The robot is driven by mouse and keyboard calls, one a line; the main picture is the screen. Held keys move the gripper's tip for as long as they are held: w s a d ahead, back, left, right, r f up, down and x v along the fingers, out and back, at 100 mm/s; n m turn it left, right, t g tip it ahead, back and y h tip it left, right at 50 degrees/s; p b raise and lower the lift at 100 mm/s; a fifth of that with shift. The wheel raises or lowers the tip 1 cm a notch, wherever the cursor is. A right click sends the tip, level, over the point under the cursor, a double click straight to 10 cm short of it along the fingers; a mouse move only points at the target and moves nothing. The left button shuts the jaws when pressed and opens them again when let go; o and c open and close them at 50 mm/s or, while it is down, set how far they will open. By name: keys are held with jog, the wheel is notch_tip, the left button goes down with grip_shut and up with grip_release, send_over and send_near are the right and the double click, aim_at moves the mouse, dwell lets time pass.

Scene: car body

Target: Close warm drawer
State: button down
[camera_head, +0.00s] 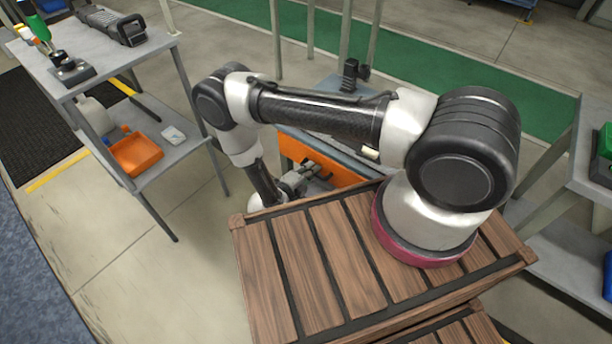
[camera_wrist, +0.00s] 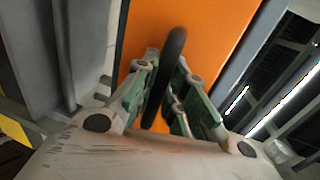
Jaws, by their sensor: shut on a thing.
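The orange drawer front (camera_head: 291,147) is on a grey workbench behind my wooden-topped base in the head view. It fills the upper middle of the wrist view (camera_wrist: 215,35). A dark curved handle (camera_wrist: 174,50) stands out from the orange face. My gripper (camera_wrist: 165,85) has its green-grey fingers on both sides of the handle and is shut on it. In the head view my gripper (camera_head: 312,172) is at the orange front, small and partly hidden by my arm. How far the drawer stands out cannot be told.
Grey metal side panels (camera_wrist: 85,45) flank the drawer in the wrist view. At the left a grey table (camera_head: 100,62) carries tools, with an orange bin (camera_head: 136,155) on its lower shelf. Another shelf (camera_head: 565,235) stands at the right. Open floor lies between the left table and my base.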

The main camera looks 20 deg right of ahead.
jog(key=shift+w+d, duration=0.2)
jog(key=c, duration=1.5)
grip_release()
jog(key=shift+o, duration=0.2)
jog(key=shift+a, duration=0.1)
jog(key=v, duration=1.2)
